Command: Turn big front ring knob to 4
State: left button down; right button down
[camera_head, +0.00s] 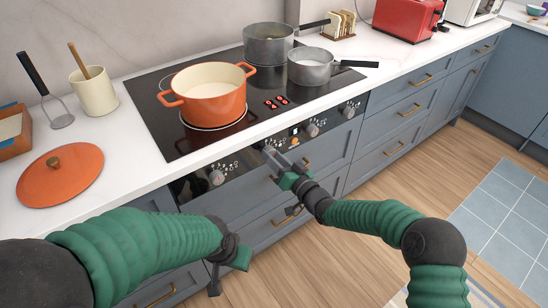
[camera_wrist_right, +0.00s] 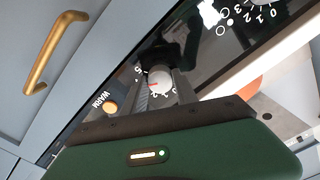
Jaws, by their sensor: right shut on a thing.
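A black control panel (camera_head: 240,160) with several round knobs runs along the front of the cooktop. My right gripper (camera_head: 272,154) is at the middle of this panel. Other knobs show at the left (camera_head: 217,178) and the right (camera_head: 313,130). My left gripper (camera_head: 222,275) hangs in front of the drawers, away from the panel; its fingers are unclear.
An orange pot (camera_head: 210,95) stands on the front left of the cooktop. Two grey pans, a rear one (camera_head: 268,45) and a right one (camera_head: 311,68), stand behind it. An orange lid (camera_head: 60,175) lies on the counter. Brass drawer handles (camera_wrist_right: 52,50) stick out below the panel.

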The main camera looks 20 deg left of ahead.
jog(key=shift+w+d+r, duration=0.1)
jog(key=shift+w+r, duration=0.05)
jog(key=shift+r, duration=0.1)
jog(key=c, duration=1.3)
grip_release()
jog(key=o, duration=0.3)
jog(key=shift+f, duration=0.2)
jog(key=shift+o, duration=0.2)
jog(key=p+v, duration=0.3)
jog(key=v, duration=1.3)
jog(key=shift+s+d, duration=0.2)
jog(key=shift+s, duration=0.1)
jog(key=shift+f, duration=0.1)
